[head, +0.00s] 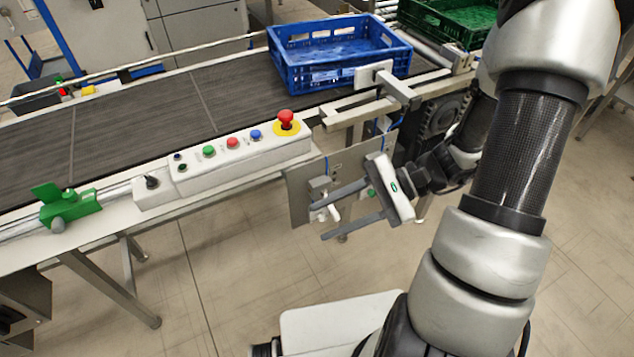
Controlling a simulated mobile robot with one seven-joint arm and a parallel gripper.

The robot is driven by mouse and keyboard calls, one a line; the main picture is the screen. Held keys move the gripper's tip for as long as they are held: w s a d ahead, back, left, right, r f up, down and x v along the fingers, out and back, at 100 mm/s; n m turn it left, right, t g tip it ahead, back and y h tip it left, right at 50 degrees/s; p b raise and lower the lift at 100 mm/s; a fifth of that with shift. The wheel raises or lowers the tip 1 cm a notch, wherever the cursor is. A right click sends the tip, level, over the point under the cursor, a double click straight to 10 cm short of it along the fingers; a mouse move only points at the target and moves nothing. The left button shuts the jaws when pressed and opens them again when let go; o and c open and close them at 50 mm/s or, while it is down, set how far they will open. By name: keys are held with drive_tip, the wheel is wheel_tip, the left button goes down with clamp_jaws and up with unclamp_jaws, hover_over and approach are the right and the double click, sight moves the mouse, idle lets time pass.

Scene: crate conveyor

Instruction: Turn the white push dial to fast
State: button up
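A grey metal panel (299,196) hangs below the front edge of the conveyor. A small white knob (331,213), which looks like the push dial, sticks out from it, with a grey block (320,184) just above. Any markings for its settings are too small to read. My gripper (318,221) is in front of the panel, its two grey fingers apart and pointing left. The white knob shows between the fingers, near the tips. I cannot tell whether either finger touches it. The upper finger hides part of the knob and block.
A white control box (215,163) with coloured buttons and a red emergency stop (286,119) sits on the conveyor edge, above left of the gripper. A blue crate (340,75) stands on the belt; a green crate (450,18) is behind.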

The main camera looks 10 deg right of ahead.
drive_tip(key=w+d+f+m+t+y+b, duration=0.1)
drive_tip(key=w+d+f+m+t+b, duration=0.1)
drive_tip(key=f+m+t, duration=0.4)
drive_tip(key=w+d+f+m+t+y+b, duration=0.1)
drive_tip(key=w+d+f+m+t+b, duration=0.25)
drive_tip(key=f, duration=0.55)
drive_tip(key=m+t+h, duration=0.8)
drive_tip(key=m+h, duration=0.2)
drive_tip(key=m, duration=0.4)
approach(324, 219)
drive_tip(key=shift+n, duration=0.25)
drive_tip(key=b+x, duration=0.3)
drive_tip(key=x, duration=0.5)
drive_tip(key=shift+w+a, duration=0.1)
drive_tip(key=shift+w, duration=0.05)
clamp_jaws()
